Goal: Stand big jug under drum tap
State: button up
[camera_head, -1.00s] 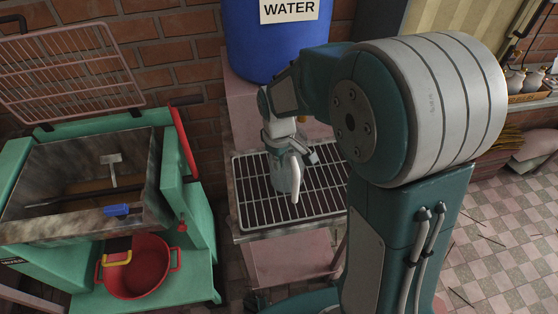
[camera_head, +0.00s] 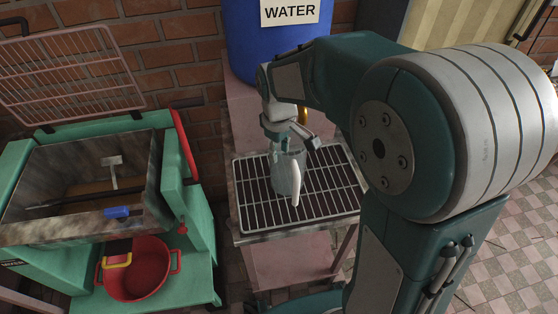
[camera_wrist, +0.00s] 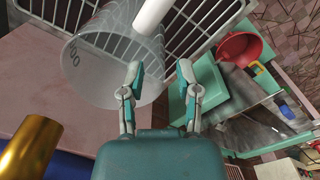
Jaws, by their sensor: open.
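The big jug (camera_head: 287,177) is clear, with a white handle (camera_head: 296,184). It stands upright on the wire rack (camera_head: 252,219) below the blue drum (camera_head: 275,45). The jug also shows in the wrist view (camera_wrist: 88,70), with part of a printed marking. A brass tap (camera_head: 303,114) is partly hidden by my arm; a brass part shows in the wrist view (camera_wrist: 28,148). In the head view my gripper (camera_head: 300,136) overlaps the jug's top.
A green stand with a metal basin (camera_head: 85,185) is at the left. A red bowl (camera_head: 140,272) sits on its lower shelf. An upright wire grid (camera_head: 75,70) leans behind. The tiled floor (camera_head: 520,255) at the right is largely clear.

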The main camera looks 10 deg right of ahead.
notch_tip(320, 180, up, 6)
jog(key=s+d+r+m+t, duration=0.2)
jog(key=s+m, duration=0.2)
jog(key=s, duration=0.5)
jog(key=s+d+r+m+t, duration=0.2)
jog(key=s+d+m+t, duration=0.1)
jog(key=s, duration=0.6)
jog(key=shift+d+r+m, duration=0.15)
jog(key=shift+r+m, duration=0.2)
jog(key=shift+m, duration=0.05)
